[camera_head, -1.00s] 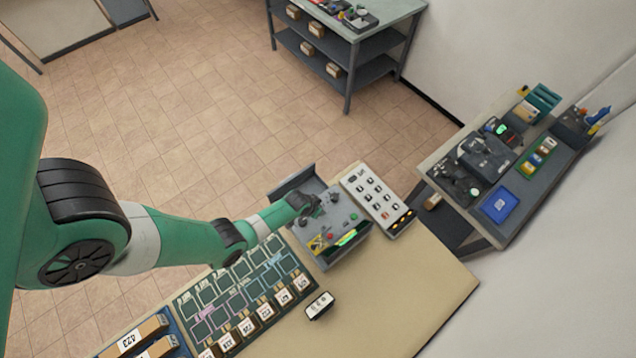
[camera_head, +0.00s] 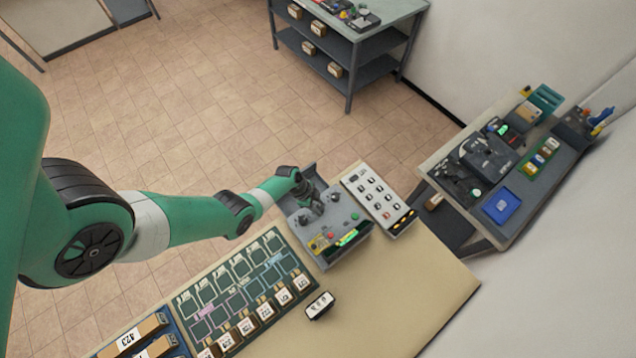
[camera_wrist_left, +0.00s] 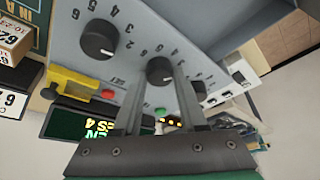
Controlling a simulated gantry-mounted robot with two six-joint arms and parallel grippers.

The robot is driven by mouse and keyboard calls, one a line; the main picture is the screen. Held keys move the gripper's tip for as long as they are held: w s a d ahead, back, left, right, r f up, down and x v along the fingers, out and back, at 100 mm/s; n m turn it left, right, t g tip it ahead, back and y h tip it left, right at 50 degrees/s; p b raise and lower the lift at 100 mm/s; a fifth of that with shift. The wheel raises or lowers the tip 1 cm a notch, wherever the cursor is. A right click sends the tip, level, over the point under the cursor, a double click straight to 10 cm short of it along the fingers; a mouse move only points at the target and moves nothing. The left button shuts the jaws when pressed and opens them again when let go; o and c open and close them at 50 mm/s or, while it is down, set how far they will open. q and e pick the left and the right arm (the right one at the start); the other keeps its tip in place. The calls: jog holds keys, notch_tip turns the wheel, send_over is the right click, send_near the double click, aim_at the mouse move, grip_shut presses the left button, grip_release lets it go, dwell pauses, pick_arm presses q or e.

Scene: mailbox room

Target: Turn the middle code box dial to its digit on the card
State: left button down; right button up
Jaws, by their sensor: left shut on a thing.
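The grey code box (camera_head: 360,228) stands on the tan table, with dark round dials on its panel. In the left wrist view the middle dial (camera_wrist_left: 159,69) sits between the fingertips of my left gripper (camera_wrist_left: 160,75), which is shut on it. A neighbouring dial (camera_wrist_left: 98,38) is clear of the fingers; another beyond the right finger is partly hidden. Digits ring the dials, but I cannot tell the middle dial's setting. In the head view my left gripper (camera_head: 312,198) is over the box.
A white button panel (camera_head: 378,198) stands right of the box. A dark board (camera_head: 240,285) with several numbered boxes lies to its left. A yellow piece (camera_wrist_left: 70,80), a red button (camera_wrist_left: 108,94) and a green-lit display (camera_wrist_left: 90,125) are near the left finger.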

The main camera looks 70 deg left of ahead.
pick_arm(q)
jog(key=shift+a+m+h, duration=0.1)
jog(key=shift+m+h, duration=0.2)
jog(key=shift+m, duration=0.6)
jog(key=shift+f+m+g+h+b, duration=0.1)
jog(key=shift+m+g+h+b, duration=0.25)
jog(key=shift+m, duration=0.55)
jog(key=m+g+b, duration=0.1)
jog(key=m, duration=0.1)
jog(key=shift+w+a+m+h+b, duration=0.1)
jog(key=shift+m+h+b, duration=0.2)
jog(key=shift+m, duration=0.1)
jog(key=shift+m+b, duration=0.4)
jog(key=shift+m, duration=0.1)
jog(key=shift+c, duration=2.3)
grip_release()
